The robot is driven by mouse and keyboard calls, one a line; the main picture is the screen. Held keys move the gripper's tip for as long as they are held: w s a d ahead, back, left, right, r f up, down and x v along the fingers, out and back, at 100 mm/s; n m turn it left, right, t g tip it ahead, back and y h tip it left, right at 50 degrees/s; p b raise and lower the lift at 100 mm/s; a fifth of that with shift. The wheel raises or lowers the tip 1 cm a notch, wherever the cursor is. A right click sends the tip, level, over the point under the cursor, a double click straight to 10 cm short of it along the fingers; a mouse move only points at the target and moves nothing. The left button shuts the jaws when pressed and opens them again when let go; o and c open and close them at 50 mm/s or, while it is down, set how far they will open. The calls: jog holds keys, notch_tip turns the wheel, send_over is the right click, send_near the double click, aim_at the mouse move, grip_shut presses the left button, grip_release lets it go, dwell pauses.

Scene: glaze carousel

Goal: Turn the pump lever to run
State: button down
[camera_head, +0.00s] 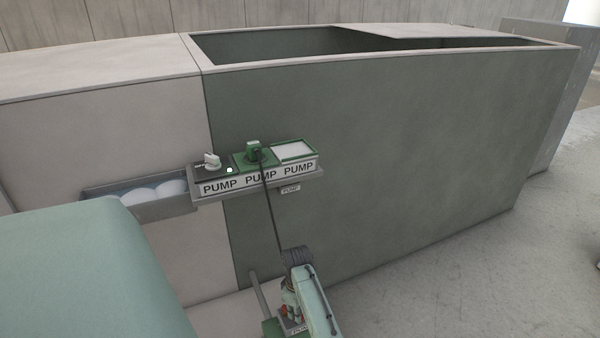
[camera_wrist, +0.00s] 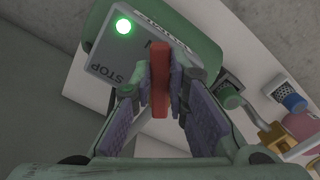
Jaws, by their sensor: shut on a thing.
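The red pump lever (camera_wrist: 160,80) stands between the fingers of my gripper (camera_wrist: 159,88) in the wrist view, and the gripper is shut on it. The lever sits on a grey plate (camera_wrist: 105,58) with the word STOP beside it and a lit green lamp (camera_wrist: 123,26) at one corner. The plate is on a green housing (camera_wrist: 200,45). Other lettering near the lever is too small or covered to read. In the head view my gripper (camera_head: 290,312) is low at the bottom centre, with a bit of red at it; the lever's angle cannot be told there.
A large green-grey tank (camera_head: 400,150) stands behind. Floor is clear at right.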

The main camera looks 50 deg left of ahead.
jog(key=shift+s+d+m, duration=0.1)
jog(key=shift+s+m, duration=0.05)
jog(key=shift+m, duration=0.25)
jog(key=shift+p, duration=0.3)
jog(key=c, duration=1.6)
grip_release()
jog(key=shift+o, duration=0.2)
notch_tip(320, 180, up, 12)
